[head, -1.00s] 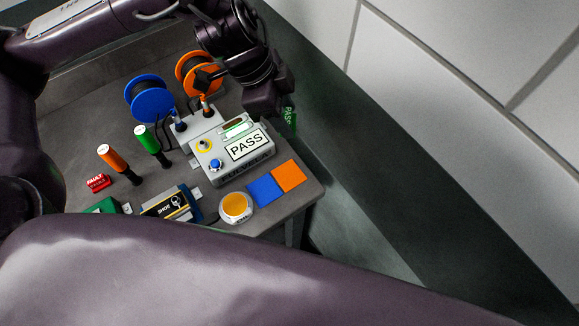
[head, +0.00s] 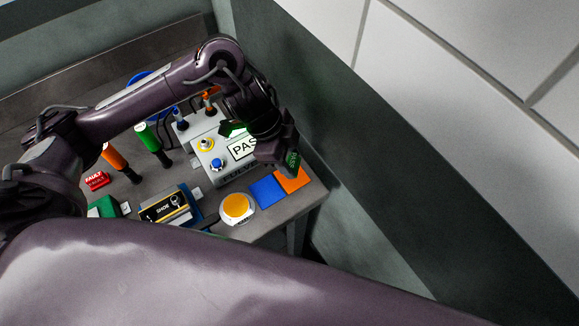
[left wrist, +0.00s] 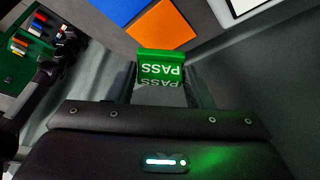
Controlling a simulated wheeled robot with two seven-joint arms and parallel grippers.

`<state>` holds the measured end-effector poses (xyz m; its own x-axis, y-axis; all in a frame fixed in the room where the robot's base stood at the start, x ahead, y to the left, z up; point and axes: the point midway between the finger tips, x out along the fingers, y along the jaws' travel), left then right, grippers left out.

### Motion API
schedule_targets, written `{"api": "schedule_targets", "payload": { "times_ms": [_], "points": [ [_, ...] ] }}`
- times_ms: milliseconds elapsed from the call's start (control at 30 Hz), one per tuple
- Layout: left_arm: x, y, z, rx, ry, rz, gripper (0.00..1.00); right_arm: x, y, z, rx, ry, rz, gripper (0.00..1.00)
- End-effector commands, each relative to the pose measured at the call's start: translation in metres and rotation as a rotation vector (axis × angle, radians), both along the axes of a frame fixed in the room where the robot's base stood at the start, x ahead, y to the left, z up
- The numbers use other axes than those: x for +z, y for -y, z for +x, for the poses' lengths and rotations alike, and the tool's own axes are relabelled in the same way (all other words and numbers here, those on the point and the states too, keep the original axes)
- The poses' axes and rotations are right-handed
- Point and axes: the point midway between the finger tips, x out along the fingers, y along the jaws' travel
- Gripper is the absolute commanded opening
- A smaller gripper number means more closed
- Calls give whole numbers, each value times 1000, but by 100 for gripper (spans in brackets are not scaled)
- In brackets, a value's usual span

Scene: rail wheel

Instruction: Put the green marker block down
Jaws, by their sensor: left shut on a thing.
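The green marker block (head: 292,161), lettered PASS, is between the fingertips of my left gripper (head: 285,158), which is shut on it. In the left wrist view the block (left wrist: 161,66) stands out beyond the fingers, near the orange square (left wrist: 162,26). In the head view the block overlaps the upper part of the orange square (head: 293,182), and its height above the table is hard to tell. A blue square (head: 267,191) lies beside the orange one. My right gripper is not in view.
The grey tester box (head: 225,168) with a PASS plate stands left of the gripper. A yellow-domed round unit (head: 237,206), a SHOE unit (head: 167,208) and a red FAULT block (head: 96,180) are on the table (head: 280,214). The table's right edge is close to the squares.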

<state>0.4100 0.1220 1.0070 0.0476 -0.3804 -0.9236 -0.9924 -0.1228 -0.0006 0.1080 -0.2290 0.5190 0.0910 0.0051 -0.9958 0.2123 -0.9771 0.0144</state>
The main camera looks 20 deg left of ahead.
Motion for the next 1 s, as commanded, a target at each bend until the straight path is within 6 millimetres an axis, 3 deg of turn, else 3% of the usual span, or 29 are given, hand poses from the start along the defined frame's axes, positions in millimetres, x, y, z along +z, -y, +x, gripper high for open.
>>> {"api": "schedule_targets", "payload": {
  "times_ms": [333,767,800,933,1000],
  "points": [
    [-40,0,-1,2,-3,-1,25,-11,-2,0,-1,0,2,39],
    [-46,0,0,1,-1,1,25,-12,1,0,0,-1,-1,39],
    [-45,0,0,0,0,1,51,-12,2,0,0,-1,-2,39],
    [-44,0,0,0,0,1,68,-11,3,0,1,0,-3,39],
    [-44,0,0,0,0,1,68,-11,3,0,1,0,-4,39]
  ]
}}
